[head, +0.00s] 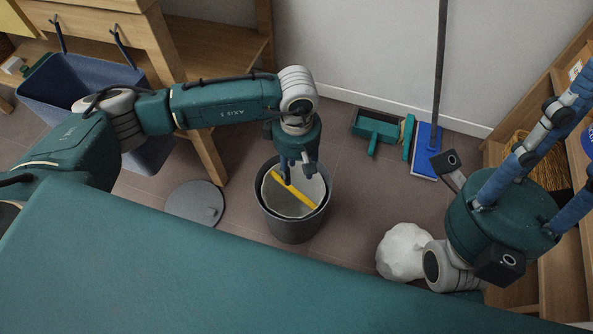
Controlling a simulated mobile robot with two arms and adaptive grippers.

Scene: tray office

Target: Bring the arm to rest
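My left arm reaches in from the left, and its gripper (296,171) points down over the dark round bin (294,229). Its fingers look apart, with nothing seen between them. A yellow strip (298,192) lies slanted across the pale inside of the bin, just under the fingers; I cannot tell whether they touch it. My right gripper (562,165) is close to the camera at the right, with its blue fingers spread and pointing up and right. Its fingertips run out of the picture, and I see nothing held.
A round grey lid (195,203) lies on the floor left of the bin. A white bag (403,251) stands to its right. A green dustpan (376,129) and a blue broom (427,150) are by the wall. A blue container (75,85) hangs at the wooden desk (205,150). Wooden shelves (565,262) stand right.

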